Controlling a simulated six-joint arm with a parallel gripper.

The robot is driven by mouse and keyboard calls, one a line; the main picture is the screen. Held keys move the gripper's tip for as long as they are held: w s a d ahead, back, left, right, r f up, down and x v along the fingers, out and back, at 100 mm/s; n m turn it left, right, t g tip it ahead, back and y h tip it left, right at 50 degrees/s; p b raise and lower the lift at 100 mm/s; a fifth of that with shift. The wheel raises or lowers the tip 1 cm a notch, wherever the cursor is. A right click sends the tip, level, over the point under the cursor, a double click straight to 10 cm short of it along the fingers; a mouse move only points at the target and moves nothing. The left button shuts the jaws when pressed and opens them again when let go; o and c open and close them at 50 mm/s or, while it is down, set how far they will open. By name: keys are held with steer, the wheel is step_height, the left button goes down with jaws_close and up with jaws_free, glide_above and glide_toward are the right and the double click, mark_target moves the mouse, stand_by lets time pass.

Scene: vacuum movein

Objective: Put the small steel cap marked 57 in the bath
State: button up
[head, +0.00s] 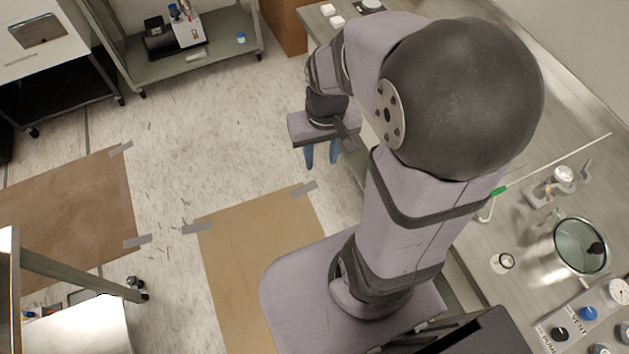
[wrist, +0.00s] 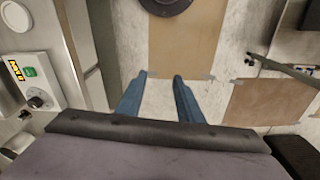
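My gripper (head: 321,156) hangs over the floor beside the bench, its two blue fingers apart with nothing between them. The fingers also show in the wrist view (wrist: 159,78), with bare floor beyond. A small round pale piece (head: 502,262) with a dark mark on top stands on the bench at the right in the head view, far from my gripper. I cannot read the mark, so I cannot tell whether it is the cap marked 57. No bath can be made out for certain; my arm hides part of the bench.
On the bench (head: 540,215) stand a round glass-topped vessel (head: 580,245), a small stand with a metal top (head: 563,175) and a valve panel (head: 588,313). A control box with a green switch (wrist: 30,72) is at left in the wrist view. A cart (head: 190,50) stands across open floor.

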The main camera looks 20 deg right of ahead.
steer(key=s+a+f+n, duration=0.1)
steer(key=s+a, duration=0.3)
steer(key=s, duration=0.1)
steer(key=shift+g, duration=0.3)
steer(key=shift+f, duration=0.2)
step_height(320, 180, down, 15)
steer(key=b, duration=1.5)
